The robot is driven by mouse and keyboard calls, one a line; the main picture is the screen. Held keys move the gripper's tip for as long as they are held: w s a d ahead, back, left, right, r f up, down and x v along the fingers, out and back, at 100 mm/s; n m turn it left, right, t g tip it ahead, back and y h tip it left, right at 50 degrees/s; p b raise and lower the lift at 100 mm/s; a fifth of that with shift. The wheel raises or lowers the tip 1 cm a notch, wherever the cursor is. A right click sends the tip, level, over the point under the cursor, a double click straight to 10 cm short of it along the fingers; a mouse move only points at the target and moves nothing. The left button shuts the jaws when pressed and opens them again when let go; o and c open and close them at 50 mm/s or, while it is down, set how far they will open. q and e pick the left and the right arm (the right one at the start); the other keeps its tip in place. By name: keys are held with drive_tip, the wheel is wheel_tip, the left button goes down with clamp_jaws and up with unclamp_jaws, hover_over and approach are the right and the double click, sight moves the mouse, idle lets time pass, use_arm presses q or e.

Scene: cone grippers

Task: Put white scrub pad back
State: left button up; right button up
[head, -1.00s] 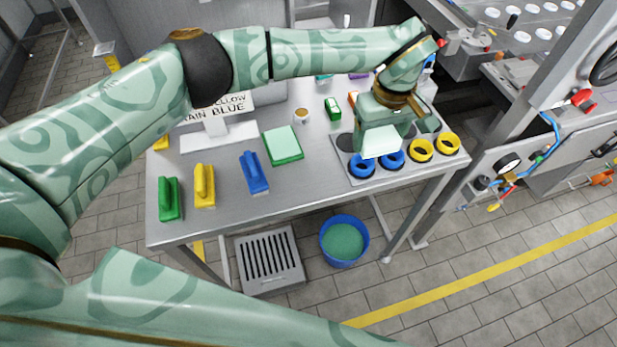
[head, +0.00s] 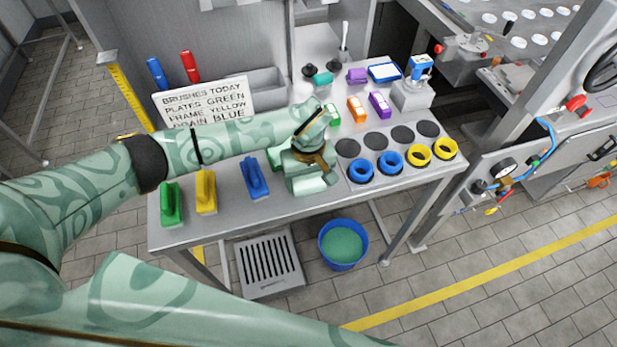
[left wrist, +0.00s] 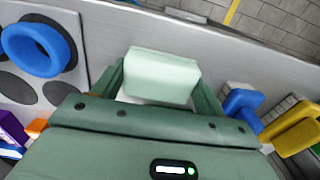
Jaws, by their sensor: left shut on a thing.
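The white scrub pad (left wrist: 160,75) is a pale block between the fingers of my left gripper, seen in the left wrist view. My left gripper (head: 311,181) is shut on it, above the front part of the steel table, left of the blue rings. In the head view the gripper and pad are hard to tell apart. A green-edged flat piece with a pale top (head: 277,161) lies on the table just left of and behind the gripper, mostly hidden by my arm and hand. My right gripper is not in view.
Green (head: 171,204), yellow (head: 206,191) and blue (head: 255,178) brushes stand left on the table. Blue rings (head: 360,169) and yellow rings (head: 419,151) sit right. A lettered sign (head: 207,103) stands behind my arm. A blue bucket (head: 343,243) is on the floor.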

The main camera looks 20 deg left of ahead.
sight(309, 179)
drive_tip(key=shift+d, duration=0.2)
use_arm(q)
drive_tip(key=shift+f, duration=0.15)
drive_tip(key=o, duration=0.9)
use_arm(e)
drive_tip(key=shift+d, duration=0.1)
use_arm(q)
wheel_tip(309, 179, up, 12)
drive_tip(key=shift+r+p, duration=0.15)
drive_tip(key=shift+p, duration=0.6)
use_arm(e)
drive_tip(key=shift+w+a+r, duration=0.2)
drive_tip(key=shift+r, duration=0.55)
